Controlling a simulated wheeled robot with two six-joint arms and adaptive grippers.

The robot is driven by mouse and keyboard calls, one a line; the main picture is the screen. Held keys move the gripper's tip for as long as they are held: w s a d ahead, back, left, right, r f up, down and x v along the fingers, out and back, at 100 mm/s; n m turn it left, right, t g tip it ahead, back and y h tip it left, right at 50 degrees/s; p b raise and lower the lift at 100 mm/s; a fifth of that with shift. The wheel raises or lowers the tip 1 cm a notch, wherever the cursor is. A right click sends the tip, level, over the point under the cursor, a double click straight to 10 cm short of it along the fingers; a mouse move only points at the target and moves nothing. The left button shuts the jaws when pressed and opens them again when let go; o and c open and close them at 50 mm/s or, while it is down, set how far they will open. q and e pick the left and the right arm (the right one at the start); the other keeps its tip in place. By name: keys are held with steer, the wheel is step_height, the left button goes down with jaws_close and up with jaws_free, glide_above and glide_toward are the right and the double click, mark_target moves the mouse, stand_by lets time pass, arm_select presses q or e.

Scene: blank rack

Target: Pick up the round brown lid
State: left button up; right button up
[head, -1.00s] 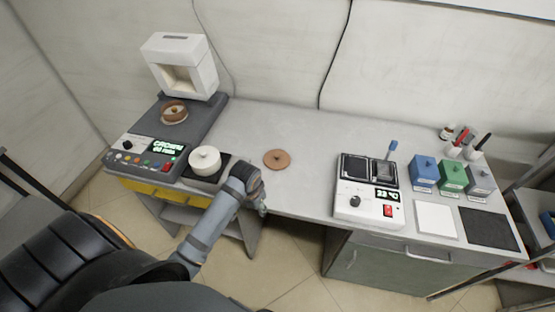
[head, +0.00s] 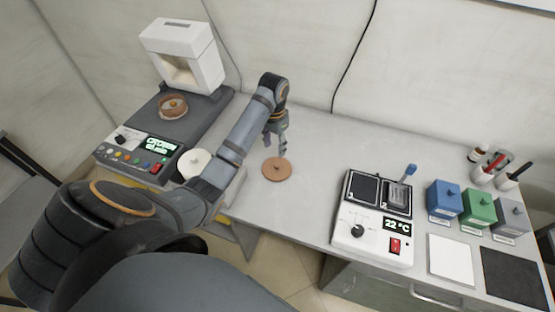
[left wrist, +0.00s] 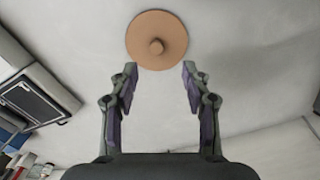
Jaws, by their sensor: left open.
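The round brown lid (head: 277,169) lies flat on the grey table, with a small knob at its middle. In the left wrist view the lid (left wrist: 157,40) is just beyond the fingertips, centred slightly left of the gap. My left gripper (head: 278,152) is above the table close to the lid, pointing down, its fingers apart and empty; it also shows in the left wrist view (left wrist: 159,72). The fingers do not visibly touch the lid. My right gripper is in neither view.
A white round pot (head: 195,163) is partly hidden behind my left arm. A brown ring-like dish (head: 173,106) sits on the dark machine at left. A white heater unit (head: 372,236) stands right of the lid, with blue, green and grey boxes beyond. Table around the lid is clear.

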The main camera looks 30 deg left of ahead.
arm_select(q)
steer(key=b, duration=0.2)
glide_above(277, 164)
steer(key=f, duration=0.4)
steer(key=shift+s+a, duration=0.15)
steer(key=shift+a, duration=0.1)
steer(key=shift+f, duration=0.2)
steer(key=shift+f+b, duration=0.2)
steer(key=shift+b, duration=0.3)
steer(key=f+b, duration=0.2)
steer(key=shift+d+f+b, duration=0.3)
steer(key=shift+f+b, duration=0.1)
steer(key=shift+f+p, duration=0.3)
steer(key=shift+p, duration=0.1)
steer(key=shift+f, duration=0.5)
steer(key=shift+c, duration=1.1)
jaws_close()
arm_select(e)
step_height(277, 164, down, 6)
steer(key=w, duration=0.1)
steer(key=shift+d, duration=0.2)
